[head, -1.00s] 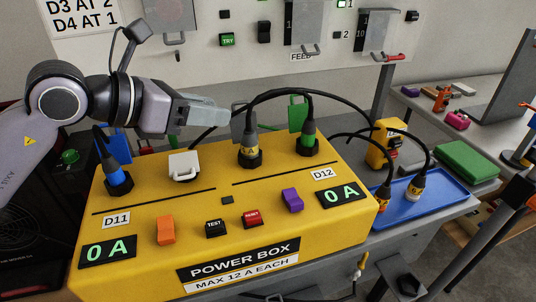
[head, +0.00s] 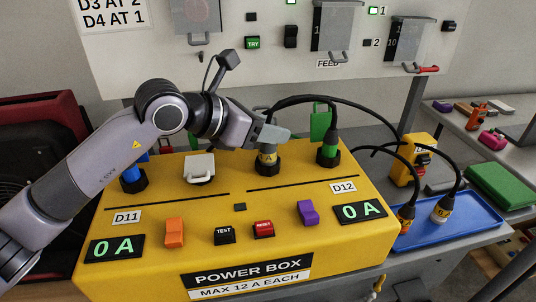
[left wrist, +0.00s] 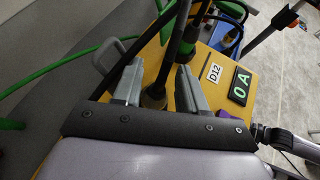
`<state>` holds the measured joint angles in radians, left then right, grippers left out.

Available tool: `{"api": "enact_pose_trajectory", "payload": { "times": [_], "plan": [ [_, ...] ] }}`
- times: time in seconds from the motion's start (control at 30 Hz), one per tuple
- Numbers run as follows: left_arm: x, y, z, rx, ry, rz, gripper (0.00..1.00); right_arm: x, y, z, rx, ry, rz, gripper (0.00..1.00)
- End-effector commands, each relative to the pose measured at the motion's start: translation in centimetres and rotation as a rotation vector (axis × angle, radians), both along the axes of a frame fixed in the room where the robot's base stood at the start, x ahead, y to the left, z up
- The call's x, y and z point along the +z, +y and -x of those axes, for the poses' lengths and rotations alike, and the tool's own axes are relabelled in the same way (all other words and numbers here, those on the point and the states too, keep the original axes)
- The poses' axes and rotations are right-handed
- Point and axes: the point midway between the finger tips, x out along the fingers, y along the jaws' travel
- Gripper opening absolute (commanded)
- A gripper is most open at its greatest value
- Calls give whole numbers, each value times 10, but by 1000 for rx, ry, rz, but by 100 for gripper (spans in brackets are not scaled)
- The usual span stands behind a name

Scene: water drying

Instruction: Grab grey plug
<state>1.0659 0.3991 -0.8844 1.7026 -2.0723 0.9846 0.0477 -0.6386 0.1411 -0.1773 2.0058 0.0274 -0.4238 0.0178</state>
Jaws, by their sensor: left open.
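My left gripper (head: 271,134) is at the plug's upper part. In the left wrist view, its two grey fingers (left wrist: 156,88) are apart, one on each side of the plug (left wrist: 153,98) and its cable. The gripper is open; whether a finger touches the plug cannot be told.
A green plug (head: 328,148) with a green flap stands close right of the grey plug. A blue plug (head: 133,178) and a white-capped socket (head: 199,168) are to the left. A blue tray (head: 470,222) holds two cable ends. Black cables arch over the box's right side.

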Motion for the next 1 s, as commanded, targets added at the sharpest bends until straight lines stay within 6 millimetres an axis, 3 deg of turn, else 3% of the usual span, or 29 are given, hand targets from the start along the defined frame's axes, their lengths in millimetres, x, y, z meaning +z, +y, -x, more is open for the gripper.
{"api": "enact_pose_trajectory", "payload": {
  "times": [0.2,0.3,0.33,0.77,1.0],
  "plan": [
    [0,0,0,0,0,0,38,-1,-1,1,-2,2,2,51],
    [0,0,0,0,0,0,6,0,-1,1,-2,1,3,51],
    [0,0,0,0,0,0,0,0,-1,1,-2,1,3,51],
    [1,0,0,0,-2,1,0,0,-3,1,4,0,11,51],
    [19,-1,0,-1,-4,2,0,1,-3,1,5,0,10,51]
  ]
}}
